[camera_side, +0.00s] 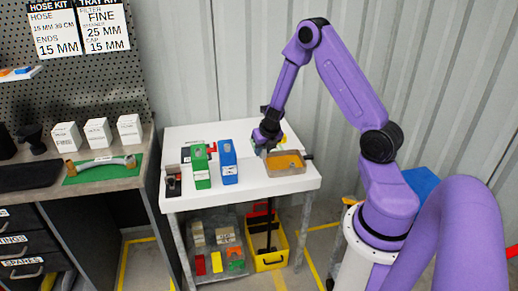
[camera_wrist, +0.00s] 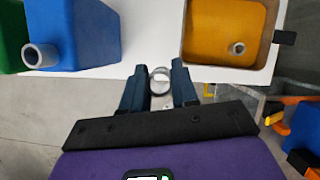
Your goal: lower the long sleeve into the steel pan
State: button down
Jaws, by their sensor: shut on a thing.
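My gripper (camera_side: 265,143) is above the white table, left of the steel pan in the side view. In the wrist view its dark blue fingers (camera_wrist: 160,82) are shut on a grey metal sleeve (camera_wrist: 161,73), seen nearly end-on as a ring. The sleeve's length and lower end cannot be made out. The steel pan (camera_side: 285,171) is a shallow rectangular tray with an orange-yellow inside and a dark handle at its right. It shows at the upper right of the wrist view (camera_wrist: 184,35), apart from the sleeve. A small grey ring (camera_wrist: 237,48) lies in it.
A blue pump body (camera_side: 228,163) and a green one (camera_side: 201,168) stand left of the pan. A dark block (camera_side: 173,181) sits at the table's left end. A yellow crate (camera_side: 270,262) and a parts tray are on the floor below. The table's front strip is clear.

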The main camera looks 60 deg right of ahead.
jog(key=shift+s+a+r, duration=0.25)
jog(key=shift+s+r, duration=0.05)
jog(key=shift+s, duration=0.2)
jog(key=shift+s+a+r, duration=0.25)
jog(key=shift+s, duration=0.25)
jog(key=w+d+f, duration=0.1)
jog(key=d+f, duration=0.1)
jog(key=d, duration=0.5)
jog(key=w+d+f, duration=0.1)
jog(key=d+f, duration=0.1)
jog(key=d, duration=0.4)
jog(key=shift+w+d+f, duration=0.2)
jog(key=shift+w+d, duration=0.1)
jog(key=shift+d, duration=0.05)
jog(key=shift+w, duration=0.1)
jog(key=shift+w+d, duration=0.15)
jog(key=shift+w, duration=0.05)
dwell(0.5)
